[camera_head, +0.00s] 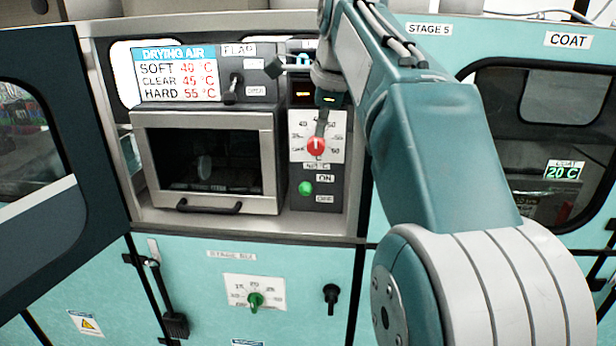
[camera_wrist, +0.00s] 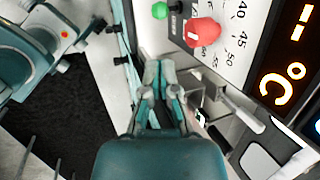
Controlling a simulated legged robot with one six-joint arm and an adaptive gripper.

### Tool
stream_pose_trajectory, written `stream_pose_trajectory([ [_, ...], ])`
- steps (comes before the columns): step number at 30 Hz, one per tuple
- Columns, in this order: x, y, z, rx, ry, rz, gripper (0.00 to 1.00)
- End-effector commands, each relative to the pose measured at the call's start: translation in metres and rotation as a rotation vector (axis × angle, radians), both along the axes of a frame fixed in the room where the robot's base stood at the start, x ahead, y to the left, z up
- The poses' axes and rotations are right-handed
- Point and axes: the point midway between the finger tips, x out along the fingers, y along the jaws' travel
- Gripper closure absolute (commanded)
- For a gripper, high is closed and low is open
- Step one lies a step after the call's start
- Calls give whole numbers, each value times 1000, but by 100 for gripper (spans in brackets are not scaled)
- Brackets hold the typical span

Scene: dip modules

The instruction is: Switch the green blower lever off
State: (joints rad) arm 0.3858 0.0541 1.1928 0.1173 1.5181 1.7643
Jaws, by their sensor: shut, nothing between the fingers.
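The green blower lever (camera_head: 305,188) sits low on the dark control panel, left of the ON and OFF labels. Its exact tilt is too small to tell. The green tip also shows at the top of the wrist view (camera_wrist: 160,10), beside the red dial knob (camera_wrist: 203,32). My gripper (camera_wrist: 164,66) is shut and empty in the wrist view, apart from the green lever. In the head view, my wrist is in front of the panel above the red dial (camera_head: 316,147), higher than the lever, and the fingertips are hard to make out.
A lit display (camera_wrist: 290,70) is beside the dial. A glass-fronted chamber (camera_head: 205,160) with a dark handle stands left of the panel. Below are a green knob (camera_head: 255,300) and a black knob (camera_head: 331,293). A metal lever (camera_wrist: 240,108) is near my fingers.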

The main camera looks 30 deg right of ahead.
Motion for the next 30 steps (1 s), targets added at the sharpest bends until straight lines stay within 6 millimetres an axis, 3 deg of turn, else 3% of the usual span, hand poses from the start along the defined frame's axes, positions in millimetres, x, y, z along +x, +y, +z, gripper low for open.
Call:
stream_pose_trajectory([
  [8,4,-3,-9,2,2,2,100],
  [24,40,-5,-99,2,3,4,100],
  [30,51,-6,-123,1,1,3,100],
])
